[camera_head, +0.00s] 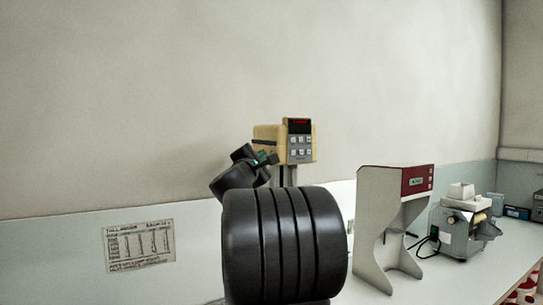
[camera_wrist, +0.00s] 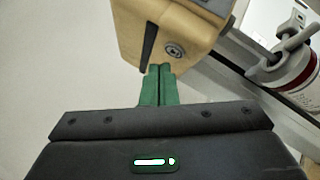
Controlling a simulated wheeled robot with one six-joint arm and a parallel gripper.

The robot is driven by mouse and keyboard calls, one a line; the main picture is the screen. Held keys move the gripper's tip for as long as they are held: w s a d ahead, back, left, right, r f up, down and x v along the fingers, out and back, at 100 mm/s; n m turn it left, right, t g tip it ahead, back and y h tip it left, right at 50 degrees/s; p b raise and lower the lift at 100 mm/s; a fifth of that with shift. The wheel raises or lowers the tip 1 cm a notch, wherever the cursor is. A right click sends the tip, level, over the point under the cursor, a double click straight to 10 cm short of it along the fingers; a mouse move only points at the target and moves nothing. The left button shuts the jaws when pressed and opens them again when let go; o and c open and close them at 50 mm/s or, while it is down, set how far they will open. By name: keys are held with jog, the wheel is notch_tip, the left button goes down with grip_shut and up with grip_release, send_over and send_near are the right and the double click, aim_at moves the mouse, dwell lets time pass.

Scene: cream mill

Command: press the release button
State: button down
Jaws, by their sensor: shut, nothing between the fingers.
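A tan box-shaped unit (camera_head: 267,133) with a grey keypad panel (camera_head: 300,142) and a red display stands on a post. It also shows in the wrist view (camera_wrist: 195,20), close up. In the head view my gripper (camera_head: 268,159) is at the unit's left side.
A white stand with a red top panel (camera_head: 417,181) and a grey machine (camera_head: 462,229) stand on the bench to the right. A printed chart (camera_head: 139,246) is on the wall panel at the left. A red and white cylinder (camera_wrist: 293,73) is at the right in the wrist view.

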jog(key=shift+w+d+f+b, duration=0.1)
jog(key=shift+d+b, duration=0.05)
jog(key=shift+b, duration=0.15)
jog(key=shift+d, duration=0.15)
jog(key=shift+w, duration=0.15)
jog(key=shift+w+d+b, duration=0.15)
jog(key=shift+d+b, duration=0.2)
jog(key=shift+b, duration=0.2)
dwell(0.3)
jog(key=shift+a, duration=0.2)
jog(key=shift+s+a, duration=0.4)
dwell(0.4)
jog(key=shift+s+a, duration=0.75)
jog(key=shift+a, duration=0.3)
jog(key=shift+s+a, duration=0.7)
jog(key=shift+a, duration=0.35)
